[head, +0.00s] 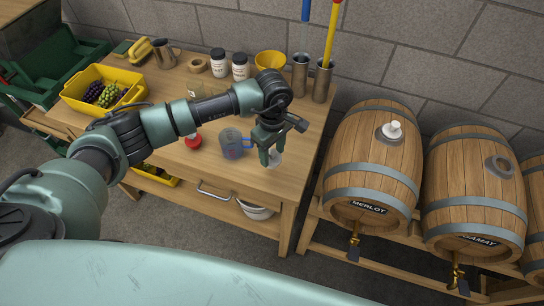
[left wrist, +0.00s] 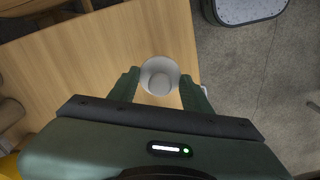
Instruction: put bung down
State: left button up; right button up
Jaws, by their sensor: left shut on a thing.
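My left gripper (head: 271,157) is over the right front part of the wooden bench (head: 215,177). It is shut on a white bung (head: 276,159), low over the bench top; I cannot tell whether the bung touches the wood. In the left wrist view the round top of the bung (left wrist: 160,75) shows between the two fingers of the left gripper (left wrist: 159,88), above the bench top (left wrist: 100,60). My right gripper is not in view.
A grey jug (head: 230,143) stands just left of the gripper, with a red-based item (head: 193,141) further left. Metal cylinders (head: 300,75), jars and a yellow bowl (head: 270,61) line the back. The Merlot barrel (head: 365,170) holds a white bung (head: 392,130); the Gamay barrel's hole (head: 501,165) looks open.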

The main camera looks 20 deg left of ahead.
aim_at(272, 158)
pick_arm(q)
notch_tip(272, 158, down, 4)
jog(key=shift+f+p, duration=0.1)
jog(key=shift+p, duration=0.45)
jog(key=shift+f, duration=0.15)
jog(key=o, duration=1.4)
jog(key=shift+c, duration=0.2)
notch_tip(272, 158, up, 11)
jog(key=b, duration=0.4)
jog(key=shift+r, duration=0.55)
